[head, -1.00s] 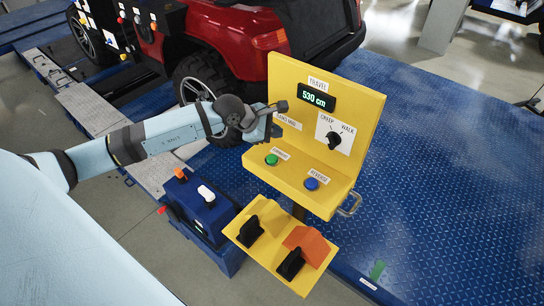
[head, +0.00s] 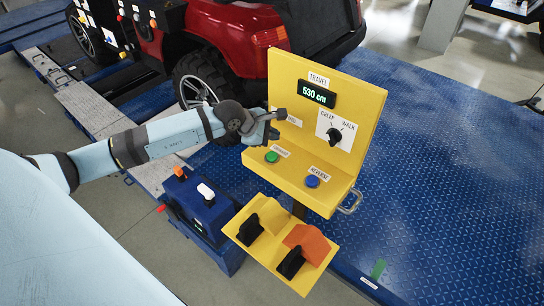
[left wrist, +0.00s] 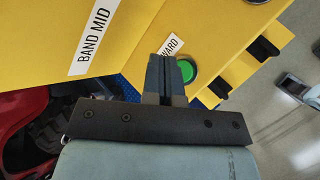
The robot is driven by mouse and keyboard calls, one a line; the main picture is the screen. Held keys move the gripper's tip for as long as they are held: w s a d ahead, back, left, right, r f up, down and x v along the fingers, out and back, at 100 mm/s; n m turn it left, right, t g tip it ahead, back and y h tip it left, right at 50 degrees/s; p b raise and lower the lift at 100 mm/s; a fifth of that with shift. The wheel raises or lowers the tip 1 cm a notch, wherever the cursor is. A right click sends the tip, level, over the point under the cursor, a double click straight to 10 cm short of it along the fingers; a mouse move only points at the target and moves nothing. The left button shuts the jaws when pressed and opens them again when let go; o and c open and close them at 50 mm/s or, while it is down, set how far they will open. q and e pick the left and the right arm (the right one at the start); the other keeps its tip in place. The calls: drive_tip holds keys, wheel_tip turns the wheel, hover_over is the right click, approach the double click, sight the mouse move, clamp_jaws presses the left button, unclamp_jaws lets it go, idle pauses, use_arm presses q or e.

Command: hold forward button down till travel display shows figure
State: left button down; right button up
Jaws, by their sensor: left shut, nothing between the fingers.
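The travel display (head: 317,94) on the upright yellow panel reads 530 cm. The green forward button (head: 271,157) sits on the lower ledge, with the blue reverse button (head: 312,181) to its right. My left gripper (head: 273,133) is shut and empty, just above the green button in the head view. In the left wrist view its closed fingertips (left wrist: 167,62) are beside the green button (left wrist: 189,70) and cover part of its label. I cannot tell whether they touch it. My right gripper is not in view.
A black selector knob (head: 334,137) sits between the creep and walk labels. Below are black and orange pedals (head: 301,240) on a yellow plate. A blue box with orange and white knobs (head: 205,205) stands to the left. A red vehicle (head: 215,40) is behind.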

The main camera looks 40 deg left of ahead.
sight(272, 156)
use_arm(q)
wheel_tip(272, 156, down, 4)
drive_tip(key=shift+f+b, duration=0.15)
drive_tip(key=shift+b, duration=1)
drive_tip(key=shift+f+b, duration=0.3)
drive_tip(key=shift+f, duration=0.05)
drive_tip(key=shift+r, duration=0.1)
idle(0.6)
drive_tip(key=shift+f+b, duration=0.45)
drive_tip(key=shift+b, duration=0.05)
drive_tip(key=shift+f, duration=0.15)
